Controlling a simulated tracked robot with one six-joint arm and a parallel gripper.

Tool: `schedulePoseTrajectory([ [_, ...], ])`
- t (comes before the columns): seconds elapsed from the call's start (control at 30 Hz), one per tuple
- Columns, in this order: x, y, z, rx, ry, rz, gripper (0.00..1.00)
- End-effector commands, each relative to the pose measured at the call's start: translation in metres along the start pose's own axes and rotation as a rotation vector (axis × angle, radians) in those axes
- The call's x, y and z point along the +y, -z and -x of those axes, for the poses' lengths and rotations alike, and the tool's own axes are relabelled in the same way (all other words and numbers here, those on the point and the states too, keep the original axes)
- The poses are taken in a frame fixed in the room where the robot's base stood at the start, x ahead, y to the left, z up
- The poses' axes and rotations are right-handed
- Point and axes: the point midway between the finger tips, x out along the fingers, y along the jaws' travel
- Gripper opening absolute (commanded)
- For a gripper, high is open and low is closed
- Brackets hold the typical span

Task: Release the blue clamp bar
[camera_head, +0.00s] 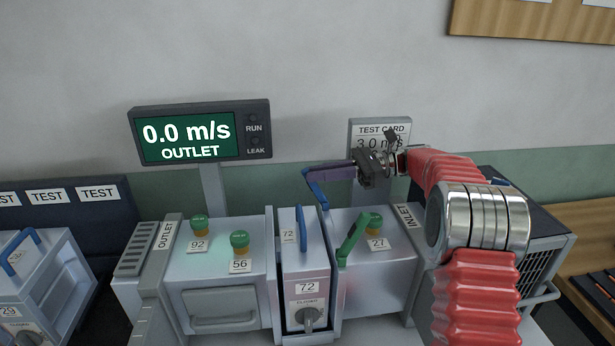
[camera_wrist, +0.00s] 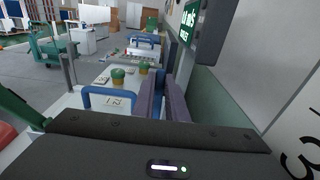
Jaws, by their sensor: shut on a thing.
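The blue clamp bar (camera_head: 317,192) stands raised and tilted at the upper back of the narrow grey damper box (camera_head: 307,270) labelled 72. My gripper (camera_head: 308,173) comes in from the right with its purple fingers level, shut on the upper end of the blue clamp bar. In the wrist view the purple fingers (camera_wrist: 164,104) stand close together, with a bit of blue between them; the grip itself is mostly hidden. A green clamp bar (camera_head: 352,240) leans up to the right of the box.
A blue carry handle (camera_head: 302,226) arches over box 72, below my gripper. Green-capped knobs stand on the housing both sides. The outlet display (camera_head: 200,132) reads 0.0 m/s. A test card (camera_head: 380,135) stands behind my wrist. The wall is close behind.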

Motion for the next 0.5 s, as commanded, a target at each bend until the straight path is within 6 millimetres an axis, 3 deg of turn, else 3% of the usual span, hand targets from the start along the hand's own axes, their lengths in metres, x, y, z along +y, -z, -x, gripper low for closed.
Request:
schedulePoseTrajectory([
  [0.5, 0.0004, 0.0024, 0.009, -0.077, 0.0, -0.005, 0.0],
])
